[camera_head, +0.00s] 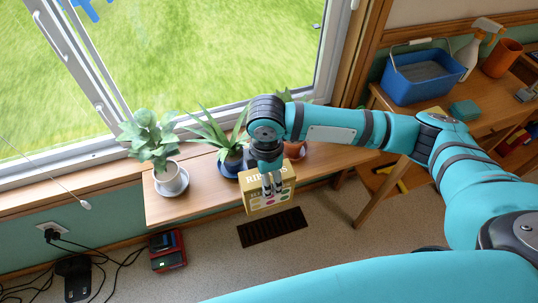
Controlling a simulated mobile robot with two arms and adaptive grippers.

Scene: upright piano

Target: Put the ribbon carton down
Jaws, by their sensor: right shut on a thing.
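My arm hides part of the lettering. My left gripper does not show.
A white-potted plant (170,178) and a spiky plant in a blue pot (232,160) stand on the shelf. A terracotta pot (295,150) is partly behind my arm. A dark floor grille (272,228), a red device (168,251) and cables lie below. A blue bucket (421,78) stands right.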

